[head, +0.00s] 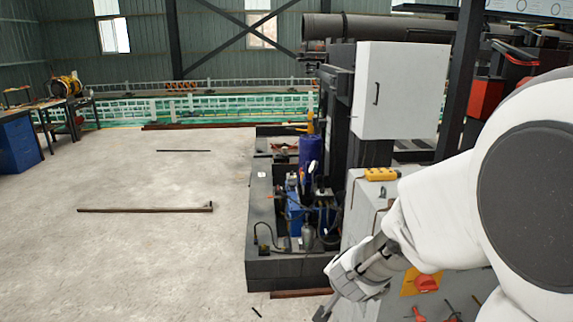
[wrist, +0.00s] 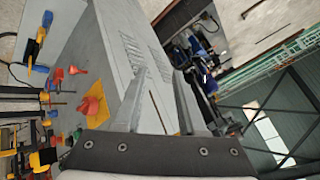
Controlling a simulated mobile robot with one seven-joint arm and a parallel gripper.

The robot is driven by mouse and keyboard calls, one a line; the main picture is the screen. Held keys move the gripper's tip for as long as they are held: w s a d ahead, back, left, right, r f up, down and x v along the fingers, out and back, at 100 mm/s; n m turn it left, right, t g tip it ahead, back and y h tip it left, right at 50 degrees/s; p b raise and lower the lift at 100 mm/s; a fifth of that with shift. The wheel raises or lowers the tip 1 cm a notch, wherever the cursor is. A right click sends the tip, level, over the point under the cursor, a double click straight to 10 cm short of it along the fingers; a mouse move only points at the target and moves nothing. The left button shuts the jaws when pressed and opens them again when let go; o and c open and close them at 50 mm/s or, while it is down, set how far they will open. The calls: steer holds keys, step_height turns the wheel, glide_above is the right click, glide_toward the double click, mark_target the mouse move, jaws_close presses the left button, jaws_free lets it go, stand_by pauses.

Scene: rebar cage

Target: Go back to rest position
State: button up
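My gripper (wrist: 161,76) shows in the wrist view with its two fingers apart and nothing between them. Behind the fingers is the grey face of a cabinet (wrist: 75,40), seen tilted. In the head view my white arm comes in from the right and reaches down and left across the front of the grey cabinet (head: 362,205). My gripper (head: 322,313) is only partly visible there, low in the picture near the bottom edge. Its fingertips are hard to make out in that view.
A red rotary switch on a yellow plate (head: 427,283) and hand tools are on the cabinet near my arm. A yellow control box (head: 381,174) lies on top. A machine base with blue parts (head: 295,215) stands left. The concrete floor (head: 130,180) is mostly clear, with a few bars.

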steer(key=s+a+r+n+y, duration=0.4)
steer(key=s+r+n, duration=0.2)
steer(key=s+r, duration=0.4)
steer(key=s+d+n+g+h, duration=0.1)
steer(key=s+d, duration=0.2)
steer(key=s, duration=0.3)
steer(key=s+d+r+n+g+h+b, duration=0.1)
steer(key=s+d+n+h, duration=0.1)
steer(key=s, duration=0.4)
steer(key=shift+d+r+g, duration=0.15)
steer(key=shift+d+g, duration=0.25)
steer(key=shift+d, duration=0.15)
stand_by(2.6)
